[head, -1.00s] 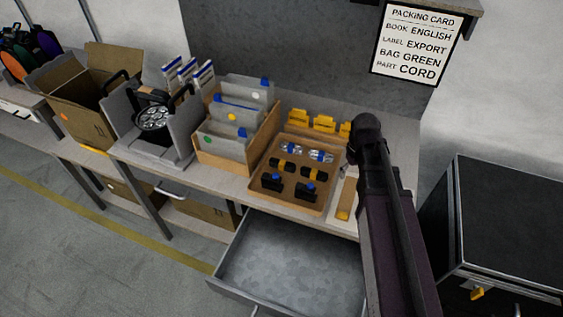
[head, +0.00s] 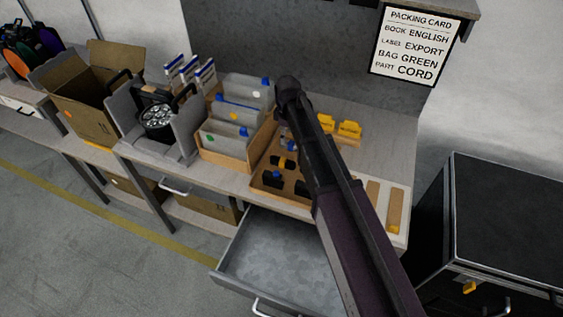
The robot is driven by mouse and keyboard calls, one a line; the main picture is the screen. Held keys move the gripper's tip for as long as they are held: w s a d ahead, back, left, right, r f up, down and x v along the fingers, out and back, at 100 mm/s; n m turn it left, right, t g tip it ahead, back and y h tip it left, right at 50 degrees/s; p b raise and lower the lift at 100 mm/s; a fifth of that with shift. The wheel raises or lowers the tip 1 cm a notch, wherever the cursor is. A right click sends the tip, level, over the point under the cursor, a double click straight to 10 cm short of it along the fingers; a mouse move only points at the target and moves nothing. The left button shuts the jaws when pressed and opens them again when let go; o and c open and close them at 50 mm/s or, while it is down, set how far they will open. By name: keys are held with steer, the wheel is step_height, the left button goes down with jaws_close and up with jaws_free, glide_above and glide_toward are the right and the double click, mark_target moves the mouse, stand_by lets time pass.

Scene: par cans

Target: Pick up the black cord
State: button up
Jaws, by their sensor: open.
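Small black parts lie in the brown tray (head: 262,171) on the bench. One black part with a blue piece (head: 273,183) is in the tray's front left. A black part with a yellow piece (head: 279,163) lies behind it. At this size I cannot tell which one is the black cord. My dark arm reaches from the lower right across the tray and covers its right side. The arm's rounded end shows above the tray's back. My gripper's fingers cannot be made out; they are hidden by the arm.
An open drawer (head: 275,255) juts out below the bench. A divider box (head: 232,155) stands left of the tray, then a grey holder with a round lamp (head: 157,121) and an open carton (head: 92,110). Yellow pieces (head: 349,129) stand at the back. A black cabinet (head: 500,215) is on the right.

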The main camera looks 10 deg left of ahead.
steer(key=shift+f, duration=0.1)
steer(key=b, duration=0.9)
glide_above(287, 160)
step_height(287, 160, down, 8)
steer(key=shift+a+f, duration=0.15)
steer(key=shift+f, duration=0.1)
steer(key=shift+f, duration=0.1)
steer(key=shift+f+b, duration=2.45)
steer(key=shift+f, duration=0.05)
jaws_close()
